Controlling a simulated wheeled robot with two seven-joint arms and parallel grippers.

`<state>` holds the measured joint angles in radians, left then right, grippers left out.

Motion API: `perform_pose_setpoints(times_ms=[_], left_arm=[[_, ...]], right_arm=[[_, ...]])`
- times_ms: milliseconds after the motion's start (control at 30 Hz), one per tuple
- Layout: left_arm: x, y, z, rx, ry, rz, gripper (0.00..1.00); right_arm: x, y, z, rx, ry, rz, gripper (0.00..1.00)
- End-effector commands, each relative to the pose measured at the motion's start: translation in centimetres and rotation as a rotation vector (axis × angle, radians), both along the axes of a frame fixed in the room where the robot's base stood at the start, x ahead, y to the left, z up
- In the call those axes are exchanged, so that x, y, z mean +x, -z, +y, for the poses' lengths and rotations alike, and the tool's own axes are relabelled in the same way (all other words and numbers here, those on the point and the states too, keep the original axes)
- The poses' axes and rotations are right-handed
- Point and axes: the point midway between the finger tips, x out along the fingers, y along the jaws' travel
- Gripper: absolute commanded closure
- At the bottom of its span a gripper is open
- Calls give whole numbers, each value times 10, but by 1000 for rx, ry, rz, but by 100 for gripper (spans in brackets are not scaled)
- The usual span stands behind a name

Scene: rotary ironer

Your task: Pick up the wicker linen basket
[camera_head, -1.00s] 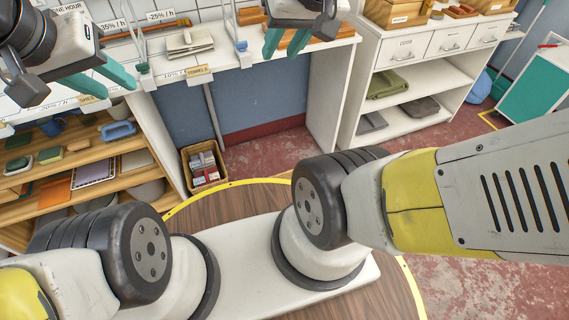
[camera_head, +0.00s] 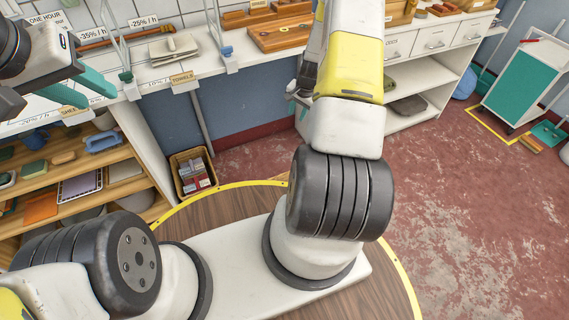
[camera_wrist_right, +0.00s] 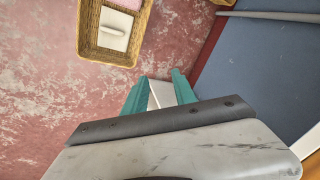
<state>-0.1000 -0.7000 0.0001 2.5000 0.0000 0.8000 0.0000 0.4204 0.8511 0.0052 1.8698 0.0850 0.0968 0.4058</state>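In the right wrist view, a wicker basket (camera_wrist_right: 86,30) stands on the floor, cut off by the top edge. A white folded piece (camera_wrist_right: 115,29) and something pink lie in it. My right gripper (camera_wrist_right: 158,82) is below and to the right of this basket in the picture, apart from it. Its teal fingers are spread, and a white surface shows between them; I cannot tell what it is. In the head view my own right arm hides most of this gripper, and I cannot make out this basket there. My left gripper (camera_head: 82,88) is open and empty by the counter at the left.
Another basket (camera_head: 190,171), holding small boxes, stands on the floor beside the wooden shelves (camera_head: 75,180). The counter (camera_head: 180,65) carries a wooden board and a pale cloth. A white shelf unit (camera_head: 432,85) stands behind my right arm.

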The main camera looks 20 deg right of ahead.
Motion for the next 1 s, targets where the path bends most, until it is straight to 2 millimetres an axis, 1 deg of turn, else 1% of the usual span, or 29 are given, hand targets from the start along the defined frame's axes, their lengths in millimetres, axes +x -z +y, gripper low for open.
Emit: perform_pose_setpoints(times_ms=[33,67,100,167,200,267,300,367,400,500,600,700,800,900,1000], left_arm=[[0,0,0,0,0,0,64],[0,0,0,0,0,0,64],[0,0,0,0,0,0,64],[0,0,0,0,0,0,64],[0,0,0,0,0,0,64],[0,0,0,0,0,0,64],[0,0,0,0,0,0,64],[0,0,0,0,0,0,64],[0,0,0,0,0,0,64],[0,0,0,0,0,0,64],[0,0,0,0,0,0,64],[0,0,0,0,0,0,64],[0,0,0,0,0,0,64],[0,0,0,0,0,0,64],[0,0,0,0,0,0,64]], right_arm=[[-11,44,-8,16,51,29,67],[-16,66,-12,20,79,38,67],[-25,96,-17,28,119,51,67],[-40,139,-23,39,178,71,67],[-53,169,-25,46,217,84,67],[-74,211,-26,57,276,103,67],[-89,239,-25,64,313,115,67],[-113,276,-22,71,368,131,67],[-129,299,-19,77,402,142,67],[-164,345,-9,86,472,163,67],[-188,372,0,91,518,175,67],[-200,386,6,93,542,181,67],[-205,398,8,93,551,183,67],[-204,410,9,94,552,183,67],[-203,417,9,93,551,183,67]])
